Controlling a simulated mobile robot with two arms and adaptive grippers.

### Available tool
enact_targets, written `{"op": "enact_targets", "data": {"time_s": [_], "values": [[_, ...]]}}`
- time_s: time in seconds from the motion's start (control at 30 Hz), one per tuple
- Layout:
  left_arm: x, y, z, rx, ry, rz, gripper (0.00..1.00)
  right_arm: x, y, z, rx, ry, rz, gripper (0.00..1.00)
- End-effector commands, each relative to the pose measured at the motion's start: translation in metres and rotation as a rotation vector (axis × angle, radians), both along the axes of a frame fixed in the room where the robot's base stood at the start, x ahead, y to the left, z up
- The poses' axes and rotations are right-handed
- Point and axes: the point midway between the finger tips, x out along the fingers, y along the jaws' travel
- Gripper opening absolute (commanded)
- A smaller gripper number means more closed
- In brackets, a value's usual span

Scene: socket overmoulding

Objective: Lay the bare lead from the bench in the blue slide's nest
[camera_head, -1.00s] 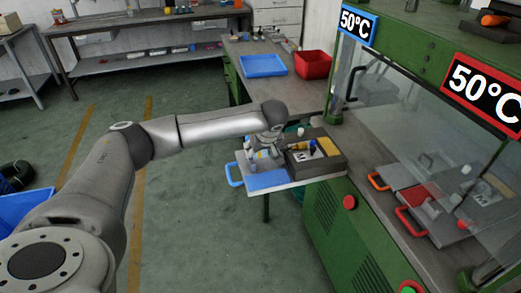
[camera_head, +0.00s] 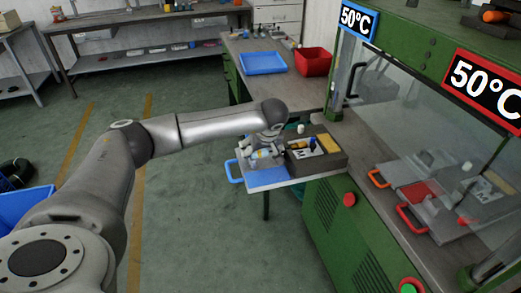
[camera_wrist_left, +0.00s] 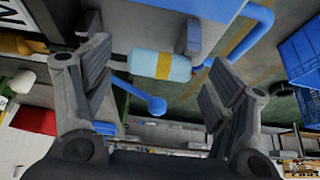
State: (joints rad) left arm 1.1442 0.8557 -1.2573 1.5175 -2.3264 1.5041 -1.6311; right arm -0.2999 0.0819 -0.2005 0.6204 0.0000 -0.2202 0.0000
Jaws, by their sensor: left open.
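The blue slide (camera_head: 265,178) with its blue handle (camera_head: 235,172) is at the near end of the light bench plate; it also shows at the top of the left wrist view (camera_wrist_left: 190,6). A light-blue cylinder with a yellow band, apparently the lead (camera_wrist_left: 160,65), lies across beside grey upright blocks (camera_wrist_left: 189,38). It is small in the head view (camera_head: 262,154). My left gripper (camera_wrist_left: 160,95) is open, its fingers on either side of the cylinder in the picture, with visible gaps. I cannot tell how fully the cylinder sits in the nest, which is partly hidden.
A dark block (camera_head: 327,158) with small parts stands right of the slide. A blue-knobbed lever (camera_wrist_left: 156,106) shows between my fingers. The green machine (camera_head: 335,215) with its clear guard is to the right. A blue tray (camera_head: 263,64) and red bin (camera_head: 313,63) stand behind.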

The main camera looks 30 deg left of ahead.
Motion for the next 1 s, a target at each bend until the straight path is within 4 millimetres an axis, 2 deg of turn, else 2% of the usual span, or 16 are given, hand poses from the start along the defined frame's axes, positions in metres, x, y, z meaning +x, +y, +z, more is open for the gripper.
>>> {"op": "enact_targets", "data": {"time_s": [0.27,0.7,0.83,1.0], "values": [[-0.002,-0.003,0.010,0.000,-0.003,-0.001,0.78,0.001,0.000,0.000,0.000,-0.001,-0.001,0.40],[-0.028,-0.034,0.086,0.000,-0.005,-0.002,0.78,0.000,0.001,0.000,0.002,0.000,-0.001,0.40],[-0.033,-0.040,0.100,0.000,-0.002,-0.001,0.78,0.000,0.001,0.000,0.002,0.000,-0.001,0.40],[-0.036,-0.042,0.107,0.000,-0.001,-0.001,0.78,0.000,0.001,0.000,0.002,0.000,-0.001,0.40]]}}
